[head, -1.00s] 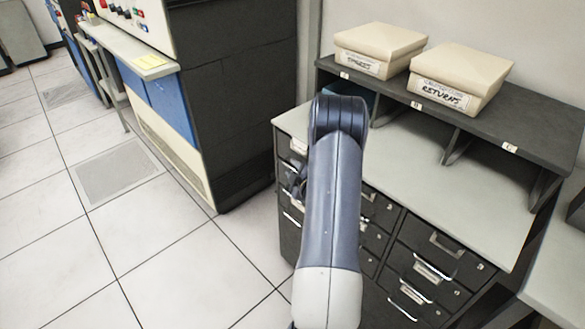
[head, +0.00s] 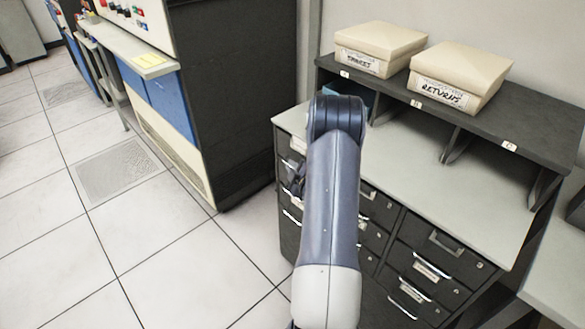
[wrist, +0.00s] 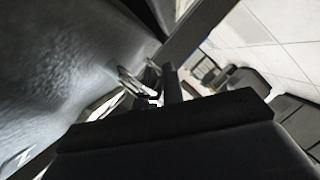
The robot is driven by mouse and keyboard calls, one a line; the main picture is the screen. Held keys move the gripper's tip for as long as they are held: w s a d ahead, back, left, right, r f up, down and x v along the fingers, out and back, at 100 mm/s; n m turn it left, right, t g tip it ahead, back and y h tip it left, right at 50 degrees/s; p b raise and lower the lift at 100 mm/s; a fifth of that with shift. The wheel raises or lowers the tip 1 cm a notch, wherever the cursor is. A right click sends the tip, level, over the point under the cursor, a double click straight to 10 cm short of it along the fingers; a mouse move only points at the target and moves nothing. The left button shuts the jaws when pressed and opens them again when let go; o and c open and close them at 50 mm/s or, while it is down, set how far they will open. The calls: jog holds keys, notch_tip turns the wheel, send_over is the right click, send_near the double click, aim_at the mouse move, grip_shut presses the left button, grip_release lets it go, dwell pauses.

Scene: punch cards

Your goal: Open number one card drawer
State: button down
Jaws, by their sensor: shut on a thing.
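A dark cabinet with several card drawers (head: 432,272) stands under a grey-green counter. The drawers have metal handles and label holders; their numbers are too small to read. My gripper (head: 297,180) is at the front of the upper left drawers (head: 292,160), partly hidden behind my arm. In the wrist view my gripper (wrist: 160,85) is close to a bright metal handle (wrist: 130,80) and looks shut on it. The drawer front there is mostly hidden, and I cannot tell whether that drawer stands out from the cabinet.
Two beige boxes, one (head: 378,48) to the left of the one marked RETURNS (head: 460,75), sit on a dark shelf (head: 545,115) above the counter (head: 440,185). A tall dark machine cabinet (head: 245,100) stands left. The tiled floor (head: 150,240) at left is clear.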

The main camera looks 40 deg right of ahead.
jog(key=s+a+b, duration=0.1)
jog(key=a+b, duration=1)
jog(key=a, duration=0.9)
jog(key=shift+s, duration=0.35)
jog(key=c, duration=1.5)
grip_release()
jog(key=v, duration=1)
jog(key=shift+s+a+b, duration=0.1)
jog(key=shift+s+b, duration=0.3)
jog(key=shift+w, duration=0.1)
